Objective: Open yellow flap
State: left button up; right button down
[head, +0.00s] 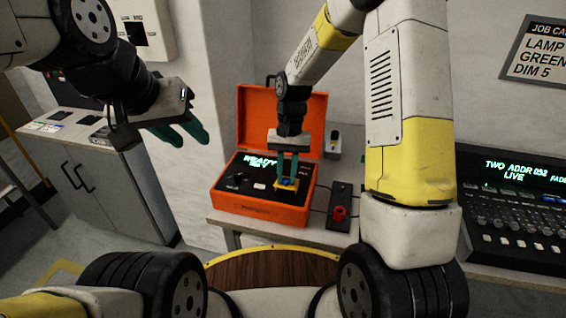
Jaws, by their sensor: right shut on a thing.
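The yellow flap (293,187) is small and sits on the panel of the open orange case (255,207), at the panel's right side. A small blue part shows at the flap, between my fingertips. My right gripper (288,178) points straight down, and its teal fingers are shut on the yellow flap. The fingers partly hide the flap, so its exact angle is hard to tell. My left gripper (196,134) is empty, held up at the left, away from the case. Its two teal fingers are apart.
The case's raised lid (257,112) stands behind my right gripper. A black box with a red knob (339,213) is right of the case on the table (280,230). A lighting console (520,215) is at the far right, a grey cabinet (95,185) at the left.

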jog(key=shift+w+d+r+g+y, duration=0.1)
jog(key=shift+w+r+g+y, duration=0.2)
jog(key=shift+g, duration=0.35)
jog(key=shift+w+d+r+g+y, duration=0.15)
jog(key=shift+w+g, duration=0.2)
jog(key=shift+g, duration=0.35)
jog(key=shift+w+d+r+g+y, duration=0.1)
jog(key=shift+w+g+y, duration=0.2)
jog(key=shift+g, duration=0.35)
jog(key=shift+w, duration=0.1)
jog(key=c, duration=1.3)
grip_release()
jog(key=shift+o, duration=0.2)
jog(key=v, duration=0.7)
jog(key=shift+w+r, duration=0.25)
jog(key=shift+r, duration=0.1)
